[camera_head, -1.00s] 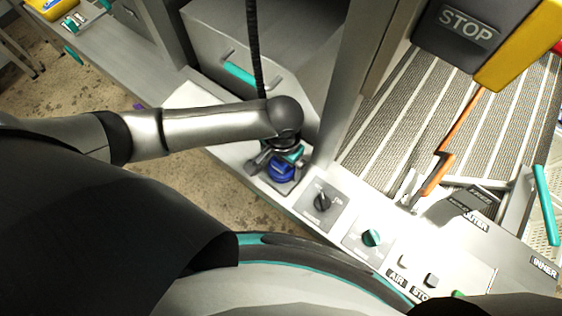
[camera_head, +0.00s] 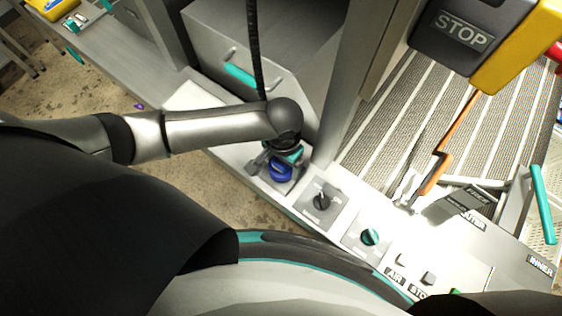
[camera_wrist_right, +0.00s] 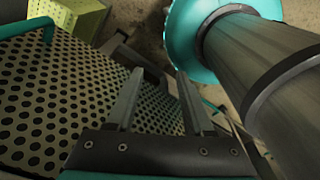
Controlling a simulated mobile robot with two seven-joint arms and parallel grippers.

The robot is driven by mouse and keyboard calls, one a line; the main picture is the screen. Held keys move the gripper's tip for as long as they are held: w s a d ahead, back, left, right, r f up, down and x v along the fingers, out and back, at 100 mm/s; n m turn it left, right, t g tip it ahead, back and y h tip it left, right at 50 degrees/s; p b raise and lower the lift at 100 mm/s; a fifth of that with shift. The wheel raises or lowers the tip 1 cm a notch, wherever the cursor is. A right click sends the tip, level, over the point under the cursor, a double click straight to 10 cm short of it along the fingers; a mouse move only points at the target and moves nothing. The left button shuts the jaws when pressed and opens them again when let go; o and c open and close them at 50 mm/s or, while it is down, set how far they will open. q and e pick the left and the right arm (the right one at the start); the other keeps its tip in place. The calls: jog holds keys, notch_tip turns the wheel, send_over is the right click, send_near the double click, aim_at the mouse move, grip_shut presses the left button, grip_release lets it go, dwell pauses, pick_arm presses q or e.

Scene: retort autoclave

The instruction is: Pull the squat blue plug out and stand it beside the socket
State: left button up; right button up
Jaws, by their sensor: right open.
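The squat blue plug (camera_head: 281,173) is low on the grey panel in the head view, left of a black rotary knob. My left gripper (camera_head: 277,158) is right over it, pointing down. The wrist hides part of the plug and most of the fingers, so I cannot tell whether the jaws are closed on it. The socket under the plug is hidden. My right gripper (camera_wrist_right: 160,95) is open and empty in the right wrist view, above a perforated metal surface.
A black knob (camera_head: 321,201) and a teal knob (camera_head: 371,237) sit right of the plug. A dark hose (camera_head: 255,50) hangs behind my left wrist. An orange-handled lever (camera_head: 437,170) and a STOP box (camera_head: 461,30) are on the right.

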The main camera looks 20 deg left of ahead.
pick_arm(q)
grip_shut()
jog(key=shift+r+p, duration=3.05)
jog(key=shift+p, duration=0.95)
